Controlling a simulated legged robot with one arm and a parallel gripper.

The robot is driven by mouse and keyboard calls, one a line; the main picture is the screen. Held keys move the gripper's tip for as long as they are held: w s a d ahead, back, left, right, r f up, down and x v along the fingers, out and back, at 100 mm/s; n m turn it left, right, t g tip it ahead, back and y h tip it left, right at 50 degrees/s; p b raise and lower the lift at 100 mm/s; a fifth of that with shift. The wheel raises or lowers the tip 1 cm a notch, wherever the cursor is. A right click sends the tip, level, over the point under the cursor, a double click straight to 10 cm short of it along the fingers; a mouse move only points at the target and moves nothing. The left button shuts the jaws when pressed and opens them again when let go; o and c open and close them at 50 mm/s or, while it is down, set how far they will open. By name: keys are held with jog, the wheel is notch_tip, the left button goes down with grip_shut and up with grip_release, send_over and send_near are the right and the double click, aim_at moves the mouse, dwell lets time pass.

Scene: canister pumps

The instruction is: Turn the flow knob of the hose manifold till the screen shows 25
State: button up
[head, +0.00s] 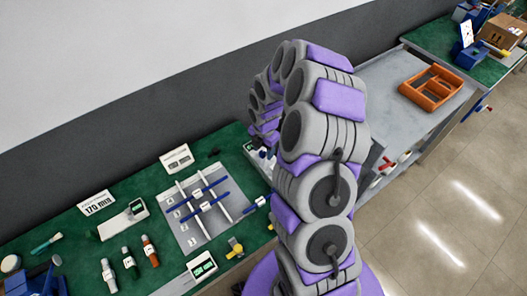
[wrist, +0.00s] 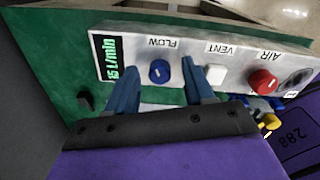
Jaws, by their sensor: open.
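The hose manifold (wrist: 140,45) is a pale grey panel running across the wrist view, its lettering upside down there. Its blue flow knob (wrist: 159,71) sits beside the word FLOW. The small screen (wrist: 109,57) at the panel's left end has green digits that seem to read 15 L/min. My gripper (wrist: 160,84) is open, with one blue finger on each side of the flow knob in the picture. I cannot tell whether either finger touches it. In the head view my arm hides the gripper and most of that area.
A white VENT button (wrist: 215,76) and a red AIR knob (wrist: 263,80) stand right of the flow knob. In the head view, a green bench (head: 75,225) holds a grey plate (head: 190,235) with blue bars. A grey cart (head: 385,85) carries an orange tray (head: 432,101).

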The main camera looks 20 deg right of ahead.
jog(key=shift+a+f, duration=0.15)
jog(key=shift+f, duration=0.25)
jog(key=shift+a, duration=0.25)
jog(key=shift+d, duration=0.25)
jog(key=c, duration=0.6)
grip_shut()
